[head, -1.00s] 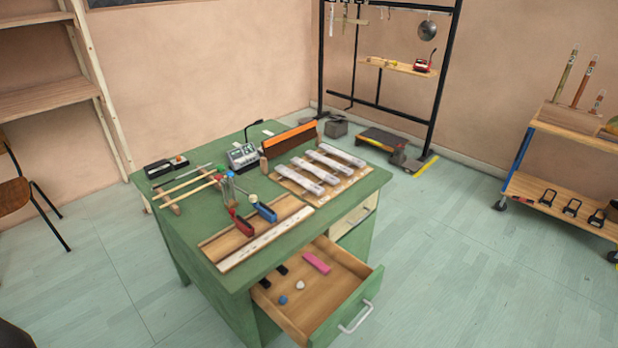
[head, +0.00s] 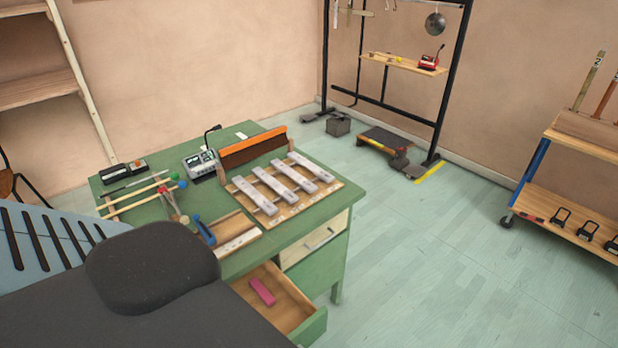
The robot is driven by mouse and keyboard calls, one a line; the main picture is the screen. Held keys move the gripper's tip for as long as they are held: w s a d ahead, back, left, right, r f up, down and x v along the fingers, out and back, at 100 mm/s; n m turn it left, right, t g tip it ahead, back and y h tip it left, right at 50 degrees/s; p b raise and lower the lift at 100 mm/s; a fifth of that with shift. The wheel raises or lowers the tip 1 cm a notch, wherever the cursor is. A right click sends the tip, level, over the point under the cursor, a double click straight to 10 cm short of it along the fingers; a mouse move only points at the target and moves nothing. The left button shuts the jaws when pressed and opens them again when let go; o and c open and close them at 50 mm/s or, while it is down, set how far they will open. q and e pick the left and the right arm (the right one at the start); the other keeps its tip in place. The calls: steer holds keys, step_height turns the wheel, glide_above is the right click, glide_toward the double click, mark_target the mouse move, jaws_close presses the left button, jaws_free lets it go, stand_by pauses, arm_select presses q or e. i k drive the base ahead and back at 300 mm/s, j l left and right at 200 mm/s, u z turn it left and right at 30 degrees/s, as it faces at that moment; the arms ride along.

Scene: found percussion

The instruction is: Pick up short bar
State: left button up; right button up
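Several pale metal bars (head: 256,196) lie side by side, slanted, on a light wooden board on top of the green desk (head: 318,210). They look close in length, and I cannot tell for certain which is the short bar. Neither gripper is in view. A large dark part of my own arm fills the lower left and hides the near left part of the desk and much of the open drawer.
The open drawer (head: 314,328) sticks out at the desk's front with a pink block (head: 262,291) inside. Floor right of the desk is clear. A wooden cart (head: 565,215) stands at right.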

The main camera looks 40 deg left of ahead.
mark_target(263, 202)
steer(key=i+l, duration=0.15)
steer(key=i, duration=0.45)
steer(key=i+l+z, duration=0.15)
steer(key=i, duration=0.45)
steer(key=i+u, duration=0.2)
steer(key=u, duration=0.25)
steer(key=i+u, duration=0.25)
steer(key=u, duration=0.15)
steer(key=i+l+u, duration=0.2)
steer(key=u, duration=0.25)
steer(key=i+u, duration=0.2)
steer(key=u, duration=0.25)
steer(key=i+u, duration=0.15)
steer(key=u, duration=0.25)
steer(key=i+l+u, duration=0.15)
steer(key=u, duration=0.3)
